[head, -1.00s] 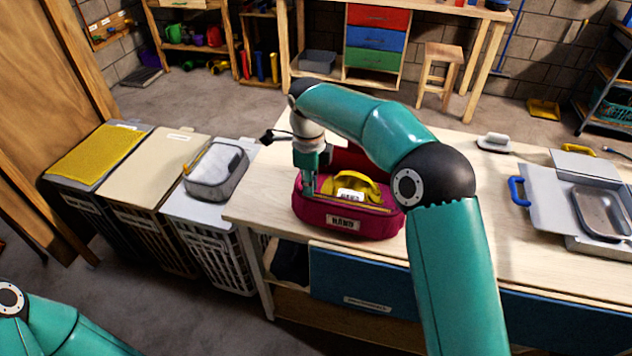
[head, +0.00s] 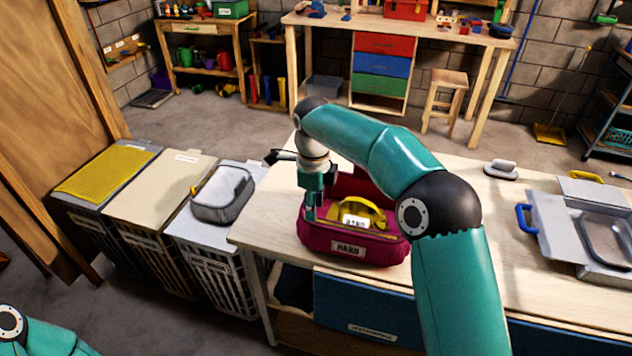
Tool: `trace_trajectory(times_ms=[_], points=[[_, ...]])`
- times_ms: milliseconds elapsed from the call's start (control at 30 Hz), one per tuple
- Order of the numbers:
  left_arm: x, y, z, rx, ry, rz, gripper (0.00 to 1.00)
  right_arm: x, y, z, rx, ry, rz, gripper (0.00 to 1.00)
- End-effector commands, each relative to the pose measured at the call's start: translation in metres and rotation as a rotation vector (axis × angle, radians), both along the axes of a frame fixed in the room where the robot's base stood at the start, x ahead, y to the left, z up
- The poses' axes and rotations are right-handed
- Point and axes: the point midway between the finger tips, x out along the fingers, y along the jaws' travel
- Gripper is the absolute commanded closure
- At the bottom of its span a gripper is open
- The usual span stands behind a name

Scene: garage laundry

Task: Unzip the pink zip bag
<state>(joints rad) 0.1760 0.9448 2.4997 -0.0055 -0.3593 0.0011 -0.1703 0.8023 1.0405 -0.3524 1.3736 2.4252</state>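The pink zip bag (head: 388,250) stands on the wooden table near its left end, with a white label on its front. Its top looks open, with the dark red inner back wall showing. A yellow thing (head: 372,213) with a white label sits inside. My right gripper (head: 310,214) points down at the bag's left end, at the rim. Its fingertips are small and partly merge with the bag, so whether they hold the zip pull cannot be told. My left gripper is out of view; only part of my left arm shows at the lower left.
A grey case (head: 222,196) lies on the hampers to the left. My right arm crosses above the table. The tabletop left of the bag is clear.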

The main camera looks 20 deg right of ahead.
Motion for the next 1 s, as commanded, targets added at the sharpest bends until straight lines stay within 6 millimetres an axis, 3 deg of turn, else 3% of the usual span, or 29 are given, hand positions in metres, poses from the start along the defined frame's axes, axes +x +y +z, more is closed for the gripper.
trace_trajectory(times_ms=[300, 500, 700, 1000], points=[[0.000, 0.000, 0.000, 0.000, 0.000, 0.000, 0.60, 0.001, 0.000, 0.063, 0.002, -0.006, -0.002, 0.62], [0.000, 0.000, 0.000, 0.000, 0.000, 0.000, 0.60, 0.001, 0.000, 0.089, 0.001, -0.003, -0.002, 0.62], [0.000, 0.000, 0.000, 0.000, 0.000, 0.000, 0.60, -0.001, 0.000, 0.101, 0.001, -0.001, 0.000, 0.62], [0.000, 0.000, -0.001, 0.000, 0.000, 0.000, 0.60, -0.001, 0.000, 0.103, 0.001, 0.001, 0.000, 0.62]])
